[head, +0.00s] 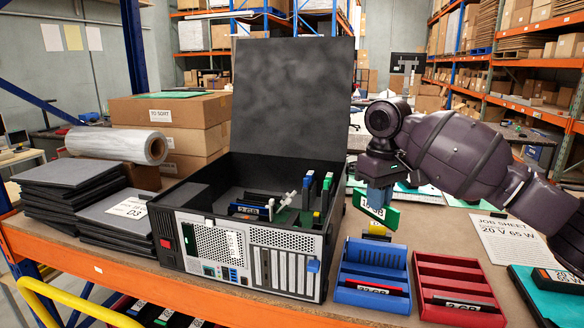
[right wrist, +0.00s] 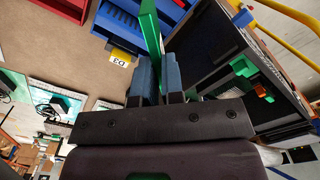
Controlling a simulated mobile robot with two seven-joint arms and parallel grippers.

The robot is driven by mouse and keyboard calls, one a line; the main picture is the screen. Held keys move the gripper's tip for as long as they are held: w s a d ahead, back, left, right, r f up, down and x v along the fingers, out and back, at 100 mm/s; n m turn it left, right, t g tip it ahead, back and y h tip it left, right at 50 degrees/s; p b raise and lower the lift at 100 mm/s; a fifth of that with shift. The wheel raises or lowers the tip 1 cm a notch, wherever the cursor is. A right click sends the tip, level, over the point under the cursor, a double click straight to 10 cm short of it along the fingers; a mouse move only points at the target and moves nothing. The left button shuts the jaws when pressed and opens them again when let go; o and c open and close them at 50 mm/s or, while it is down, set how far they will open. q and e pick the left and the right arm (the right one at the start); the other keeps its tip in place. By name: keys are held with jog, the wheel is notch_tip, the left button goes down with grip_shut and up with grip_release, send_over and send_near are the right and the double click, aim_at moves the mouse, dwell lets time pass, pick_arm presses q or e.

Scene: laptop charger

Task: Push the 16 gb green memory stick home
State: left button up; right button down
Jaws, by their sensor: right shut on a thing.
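The green memory stick (head: 376,208), with a white label that seems to read 16 GB, is in my right gripper (head: 379,190), held in the air just right of the open computer case (head: 290,235). In the right wrist view the green stick (right wrist: 150,35) stands edge-on between the blue fingers of my right gripper (right wrist: 156,75), which are shut on it. The case has its lid (head: 292,95) raised. Inside are a green board (head: 287,216) and upright blue and yellow-topped sticks (head: 307,188). The slots themselves are too small to make out. My left gripper is not in view.
A blue tray (head: 371,258) and a red tray (head: 455,268), each holding a labelled stick, stand right of the case. A job sheet (head: 512,245) lies at right. Dark flat units (head: 70,175) are stacked left.

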jog(key=s+d+f+m, duration=0.3)
jog(key=s+f+m, duration=0.2)
jog(key=s+f, duration=1.3)
jog(key=shift+s+f+m, duration=0.25)
jog(key=shift+f+m, duration=0.15)
jog(key=shift+f, duration=0.35)
